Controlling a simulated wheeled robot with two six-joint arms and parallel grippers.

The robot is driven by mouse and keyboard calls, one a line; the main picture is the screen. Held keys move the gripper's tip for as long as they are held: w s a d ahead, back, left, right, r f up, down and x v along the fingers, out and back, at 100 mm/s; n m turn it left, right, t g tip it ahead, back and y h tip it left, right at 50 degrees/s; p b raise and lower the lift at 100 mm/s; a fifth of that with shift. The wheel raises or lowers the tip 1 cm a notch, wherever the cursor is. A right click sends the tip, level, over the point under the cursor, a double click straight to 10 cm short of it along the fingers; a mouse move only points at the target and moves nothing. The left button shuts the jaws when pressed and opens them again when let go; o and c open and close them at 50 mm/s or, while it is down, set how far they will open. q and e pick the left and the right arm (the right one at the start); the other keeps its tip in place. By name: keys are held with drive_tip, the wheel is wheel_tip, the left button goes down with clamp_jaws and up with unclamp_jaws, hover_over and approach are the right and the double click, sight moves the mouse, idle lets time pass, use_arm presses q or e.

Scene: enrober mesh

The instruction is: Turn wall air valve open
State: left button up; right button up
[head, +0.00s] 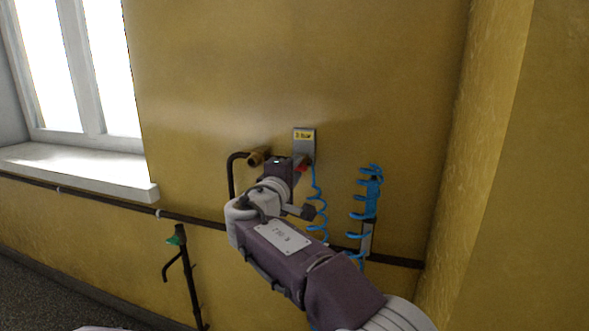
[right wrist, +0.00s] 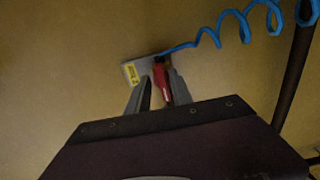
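The wall air valve has a grey plate (head: 305,146) with a yellow label on the yellow wall. Its red lever (head: 303,168) is mostly hidden by my right gripper (head: 298,166) in the head view. In the right wrist view the red lever (right wrist: 160,82) stands between the two grey fingers of my right gripper (right wrist: 160,90), close to the right finger. A gap shows between the lever and the left finger, so the gripper looks open around it. The plate (right wrist: 132,73) appears tilted behind the fingers. My left gripper is not in view.
A blue coiled hose (head: 319,200) hangs from the valve. A second blue coil (head: 371,198) hangs to its right. A green-handled valve (head: 178,236) is lower left. A wall corner stands at right.

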drive_tip(key=shift+f, duration=0.2)
drive_tip(key=v, duration=0.9)
drive_tip(key=shift+r, duration=0.2)
